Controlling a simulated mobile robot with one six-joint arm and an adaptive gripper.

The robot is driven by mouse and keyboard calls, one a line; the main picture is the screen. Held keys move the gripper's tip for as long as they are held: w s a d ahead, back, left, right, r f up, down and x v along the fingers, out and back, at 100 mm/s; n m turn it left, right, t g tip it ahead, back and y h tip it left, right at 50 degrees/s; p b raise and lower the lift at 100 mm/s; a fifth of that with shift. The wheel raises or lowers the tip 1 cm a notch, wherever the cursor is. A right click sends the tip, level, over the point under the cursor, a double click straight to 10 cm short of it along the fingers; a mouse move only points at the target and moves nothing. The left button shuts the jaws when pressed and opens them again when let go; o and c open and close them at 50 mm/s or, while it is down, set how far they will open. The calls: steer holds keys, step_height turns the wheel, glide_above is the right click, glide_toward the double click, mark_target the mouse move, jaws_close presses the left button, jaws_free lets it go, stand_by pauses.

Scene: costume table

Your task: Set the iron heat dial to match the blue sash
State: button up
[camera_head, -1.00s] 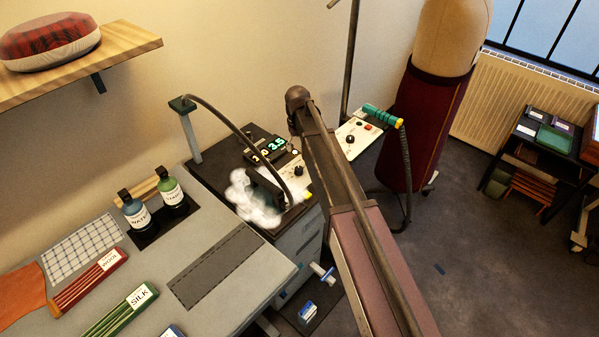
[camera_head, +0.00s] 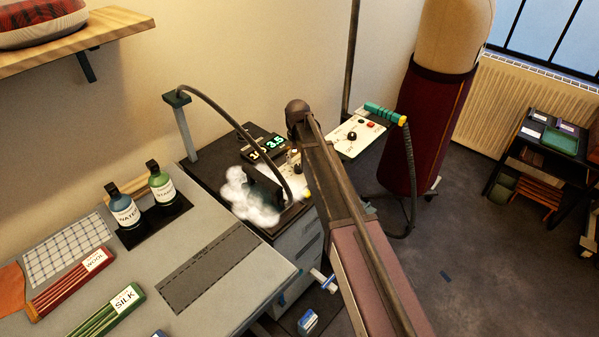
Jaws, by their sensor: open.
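The iron (camera_head: 264,189) stands on the dark station, partly hidden by white steam, with a hose arching over it. A pale control panel (camera_head: 296,184) beside it carries a small dark dial (camera_head: 297,168), partly crowded by my arm. I cannot read its setting. A display (camera_head: 275,143) behind it shows green digits that look like 3.5. My arm reaches up from the bottom right to a joint just right of the panel. My gripper is hidden behind it. I cannot make out a blue sash; only a small blue edge (camera_head: 160,334) shows at the bottom.
A second panel (camera_head: 351,138) with a dark knob and teal handle stands right of my arm. The table holds WATER (camera_head: 123,211) and STARCH (camera_head: 162,187) bottles, a red WOOL bundle (camera_head: 70,283) and a green SILK bundle (camera_head: 108,314). A dress form (camera_head: 425,130) stands behind.

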mark_target(299, 166)
steer(key=shift+f+b, duration=1.8)
steer(key=shift+f, duration=0.3)
jaws_close()
